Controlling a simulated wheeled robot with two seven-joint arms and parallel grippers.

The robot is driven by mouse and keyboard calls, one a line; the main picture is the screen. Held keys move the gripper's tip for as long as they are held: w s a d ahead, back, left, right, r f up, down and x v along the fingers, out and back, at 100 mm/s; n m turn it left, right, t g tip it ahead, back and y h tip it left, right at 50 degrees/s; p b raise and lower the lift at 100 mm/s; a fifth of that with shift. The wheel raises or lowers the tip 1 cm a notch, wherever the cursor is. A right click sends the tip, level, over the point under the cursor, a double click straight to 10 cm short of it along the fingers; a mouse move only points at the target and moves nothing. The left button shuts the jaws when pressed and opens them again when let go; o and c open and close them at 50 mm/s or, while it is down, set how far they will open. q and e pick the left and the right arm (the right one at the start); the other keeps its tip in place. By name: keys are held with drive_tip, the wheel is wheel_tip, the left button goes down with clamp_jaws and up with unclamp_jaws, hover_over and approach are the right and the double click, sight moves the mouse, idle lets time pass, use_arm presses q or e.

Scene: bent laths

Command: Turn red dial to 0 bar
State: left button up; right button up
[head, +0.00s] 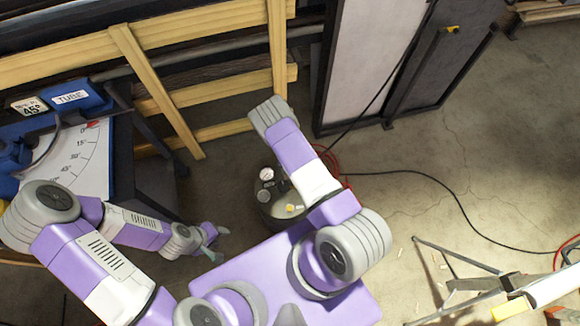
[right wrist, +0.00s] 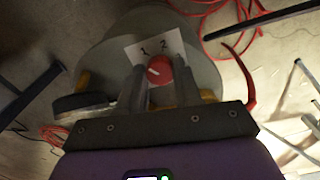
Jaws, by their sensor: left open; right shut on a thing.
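In the right wrist view, the red dial (right wrist: 159,70) sits on a grey rounded tank top, in front of a white card (right wrist: 155,47) marked 1 and 2. A pale mark shows on the left part of the dial; no 0 is visible. My right gripper (right wrist: 158,85) is shut on the dial, one finger at each side. In the head view the dark tank (head: 268,212) with gauges stands on the floor, partly hidden by my right arm, and I cannot make out the dial or right gripper there. My left gripper (head: 214,243) is open and empty, left of the tank.
A red hose (head: 326,158) and a black cable (head: 420,174) lie by the tank. A wooden rack (head: 150,95) and blue machine (head: 85,100) stand at the left, a dark-framed panel (head: 375,60) behind.

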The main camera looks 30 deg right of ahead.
drive_tip(key=n, duration=0.5)
drive_tip(key=shift+n, duration=0.3)
drive_tip(key=n, duration=0.5)
idle(0.4)
drive_tip(key=o, duration=1)
drive_tip(key=shift+o, duration=0.2)
drive_tip(key=shift+r, duration=0.1)
wheel_tip(320, 180, up, 7)
drive_tip(key=p, duration=0.3)
drive_tip(key=shift+r, duration=0.2)
